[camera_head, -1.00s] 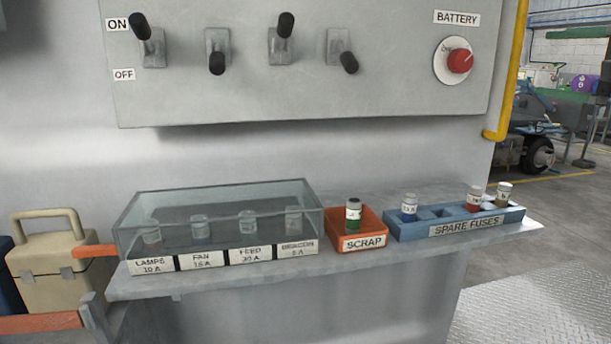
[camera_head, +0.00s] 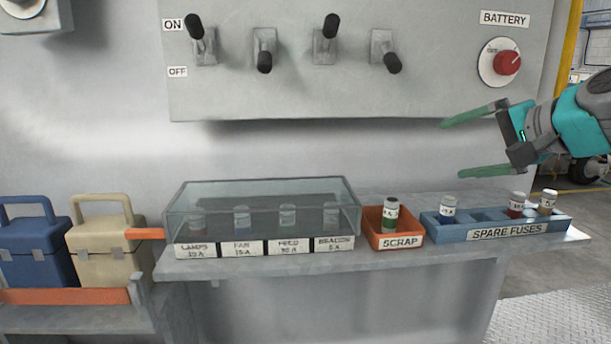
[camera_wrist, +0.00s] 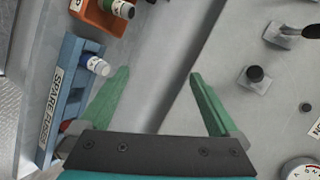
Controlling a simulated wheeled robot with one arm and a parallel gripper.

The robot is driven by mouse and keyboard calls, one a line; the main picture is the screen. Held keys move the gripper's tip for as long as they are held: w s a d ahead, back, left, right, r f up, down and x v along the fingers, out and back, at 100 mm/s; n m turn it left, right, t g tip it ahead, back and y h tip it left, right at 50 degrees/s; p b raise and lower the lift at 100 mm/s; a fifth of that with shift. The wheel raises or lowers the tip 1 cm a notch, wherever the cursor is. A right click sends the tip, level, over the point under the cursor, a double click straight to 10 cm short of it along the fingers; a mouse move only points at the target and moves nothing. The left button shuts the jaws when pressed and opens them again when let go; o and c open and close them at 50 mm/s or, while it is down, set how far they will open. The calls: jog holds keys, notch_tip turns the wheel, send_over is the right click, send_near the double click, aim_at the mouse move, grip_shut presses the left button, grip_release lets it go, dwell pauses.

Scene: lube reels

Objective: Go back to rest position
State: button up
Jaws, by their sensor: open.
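My gripper (camera_head: 462,147) is at the right of the head view, in front of the panel wall and above the spare fuses rack (camera_head: 457,233). Its two green fingers are spread apart and nothing is between them. In the wrist view the gripper (camera_wrist: 160,85) is also open and empty. The rack holds a fuse (camera_head: 448,209) at its left and two fuses at its right, a red one (camera_head: 516,204) and a brownish one (camera_head: 546,201). In the wrist view the rack (camera_wrist: 67,65) lies to the left of the fingers.
An orange scrap bin (camera_head: 395,240) holds a green fuse (camera_head: 390,212). A clear cover (camera_head: 262,200) stands over several fuses on the shelf. Toggle switches (camera_head: 325,38) and a red battery knob (camera_head: 507,62) project from the panel. Blue (camera_head: 36,238) and beige (camera_head: 110,240) boxes stand at left.

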jog(key=s+a+f+n+g, duration=0.25)
jog(key=s+a+f, duration=0.2)
jog(key=f, duration=0.25)
jog(key=s+a+f+n+g+h, duration=0.1)
jog(key=s+a+f+n+g, duration=0.15)
jog(key=a+f, duration=0.45)
jog(key=s+a+f+n+g, duration=0.2)
jog(key=s+a+f+g, duration=0.15)
jog(key=f, duration=0.45)
jog(key=s+d+f+n+g+h, duration=0.1)
jog(key=s+f+g+h, duration=0.1)
jog(key=s+f, duration=0.5)
jog(key=s+d+f+n+g+h, duration=0.1)
jog(key=s+f+n+g+h, duration=0.1)
jog(key=s+f, duration=0.6)
jog(key=s+g, duration=0.1)
jog(key=s, duration=0.4)
jog(key=shift+d+n, duration=0.3)
jog(key=shift+f, duration=0.1)
